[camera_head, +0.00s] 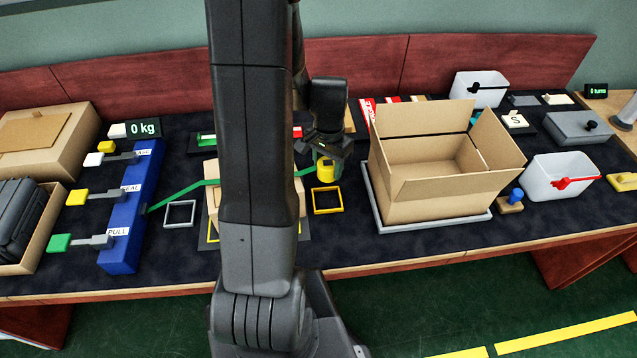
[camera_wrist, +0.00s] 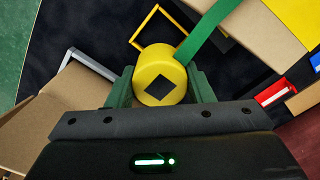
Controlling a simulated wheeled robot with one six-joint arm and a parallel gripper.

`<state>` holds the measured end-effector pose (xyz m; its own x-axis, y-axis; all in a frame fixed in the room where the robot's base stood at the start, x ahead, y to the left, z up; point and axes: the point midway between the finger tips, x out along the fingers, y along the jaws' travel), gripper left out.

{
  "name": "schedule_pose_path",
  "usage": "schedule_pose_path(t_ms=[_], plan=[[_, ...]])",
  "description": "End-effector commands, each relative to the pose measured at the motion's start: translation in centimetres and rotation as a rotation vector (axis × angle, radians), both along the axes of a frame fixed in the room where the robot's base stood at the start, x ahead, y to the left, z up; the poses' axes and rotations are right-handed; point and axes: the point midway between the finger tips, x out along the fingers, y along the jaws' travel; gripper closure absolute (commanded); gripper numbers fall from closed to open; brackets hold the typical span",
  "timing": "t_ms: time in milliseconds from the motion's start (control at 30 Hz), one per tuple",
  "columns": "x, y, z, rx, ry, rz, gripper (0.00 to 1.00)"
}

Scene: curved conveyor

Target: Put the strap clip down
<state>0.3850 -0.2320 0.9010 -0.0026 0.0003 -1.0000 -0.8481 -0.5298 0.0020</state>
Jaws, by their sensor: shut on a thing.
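The strap clip is a yellow round piece (camera_head: 326,170) with a green strap (camera_head: 308,172) running left from it. In the wrist view the clip (camera_wrist: 160,78) shows a black diamond mark on its face, and the strap (camera_wrist: 208,32) leads up and right. My gripper (camera_head: 325,155) is shut on the clip, with green fingers (camera_wrist: 158,88) on both sides of it. A yellow square frame (camera_head: 327,200) lies on the dark table just below the clip in the head view. Part of the frame (camera_wrist: 150,22) shows beyond the clip in the wrist view.
A closed carton (camera_head: 292,200) stands left of the clip, partly hidden by my arm. An open carton (camera_head: 450,207) on a grey-framed base stands close on the right. A grey square frame (camera_head: 180,213) and a blue lever block (camera_head: 122,235) lie farther left.

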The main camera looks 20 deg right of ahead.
Motion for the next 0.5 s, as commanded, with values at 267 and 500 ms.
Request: schedule_pose_path(t_ms=[267, 500], plan=[[-0.3, -0.1, -3.2, 0.003, 0.005, -0.011, 0.78], [-0.2, -0.1, -5.6, 0.000, 0.000, -0.010, 0.78]])
